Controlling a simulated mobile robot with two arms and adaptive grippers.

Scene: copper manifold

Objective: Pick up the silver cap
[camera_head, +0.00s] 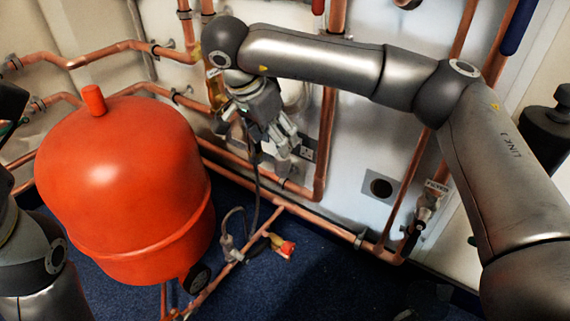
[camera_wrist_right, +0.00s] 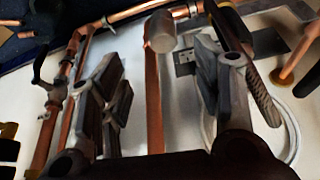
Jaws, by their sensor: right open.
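The silver cap (camera_wrist_right: 161,31) is a pale grey cylinder at the end of a copper pipe, near the top middle of the right wrist view. My right gripper (camera_wrist_right: 163,75) is open, with one finger on each side of the pipe in that picture and the cap showing between and beyond the fingertips. In the head view my right gripper (camera_head: 284,138) points down close to the white wall panel, and a small pale piece that looks like the cap (camera_head: 283,166) shows just below its fingers. My left gripper's fingers are not seen; only part of my left arm shows at the left edge.
A large red tank (camera_head: 125,185) stands at the left. Copper pipes (camera_head: 325,150) run along the wall and floor. A valve with a red end (camera_head: 286,248) lies low by the floor pipe. A valve (camera_head: 425,205) hangs at the right. Blue floor is open at the bottom middle.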

